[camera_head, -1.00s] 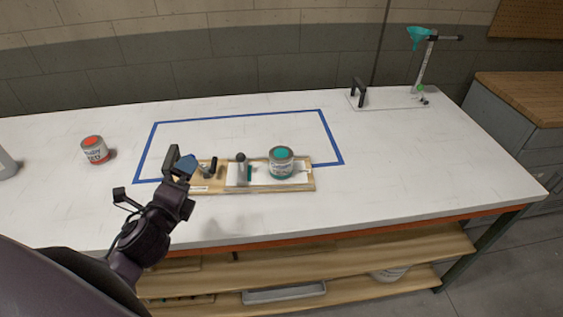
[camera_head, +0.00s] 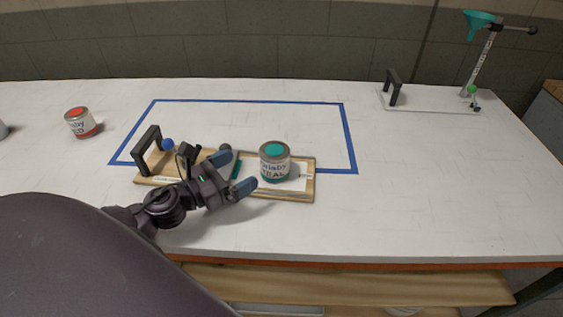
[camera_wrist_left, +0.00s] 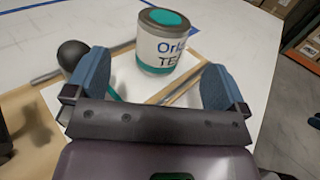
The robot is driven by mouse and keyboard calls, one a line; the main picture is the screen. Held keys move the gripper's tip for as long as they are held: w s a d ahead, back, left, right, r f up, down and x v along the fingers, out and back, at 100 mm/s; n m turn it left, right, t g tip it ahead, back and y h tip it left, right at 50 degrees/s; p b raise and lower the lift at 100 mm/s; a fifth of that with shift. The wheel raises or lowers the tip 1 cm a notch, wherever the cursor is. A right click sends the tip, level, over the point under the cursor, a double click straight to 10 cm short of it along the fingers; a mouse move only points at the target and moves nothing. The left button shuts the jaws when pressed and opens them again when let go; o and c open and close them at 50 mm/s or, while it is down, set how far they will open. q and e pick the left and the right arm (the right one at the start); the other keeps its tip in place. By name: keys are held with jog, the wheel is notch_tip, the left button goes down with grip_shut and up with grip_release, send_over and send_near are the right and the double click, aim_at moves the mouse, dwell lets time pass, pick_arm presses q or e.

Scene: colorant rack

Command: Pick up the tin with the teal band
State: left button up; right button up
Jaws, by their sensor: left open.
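The tin with the teal band (camera_head: 275,163) stands upright on the right part of a wooden board (camera_head: 306,187). It has a grey rim, a teal lid spot and a white label. My left gripper (camera_head: 240,174) is open and empty, just left of the tin and over the board. In the left wrist view the tin (camera_wrist_left: 164,44) stands ahead of and between the two blue-grey fingertips (camera_wrist_left: 158,85), apart from both.
A black handle (camera_head: 147,147) and a dark round knob (camera_head: 225,149) rise from the board. A red-banded tin (camera_head: 81,123) stands at the left. A stand with a teal funnel (camera_head: 481,20) is at the back right.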

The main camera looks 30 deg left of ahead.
aim_at(262, 157)
pick_arm(q)
jog(key=x, duration=0.5)
jog(key=shift+r+p, duration=0.1)
jog(key=shift+p, duration=0.25)
jog(key=x, duration=0.4)
jog(key=shift+d+r+p, duration=0.2)
jog(key=shift+d+p, duration=0.1)
jog(key=shift+p, duration=0.05)
jog(key=shift+w+d+f, duration=0.1)
jog(key=shift+w+d, duration=0.05)
jog(key=shift+w, duration=0.4)
jog(key=c, duration=1)
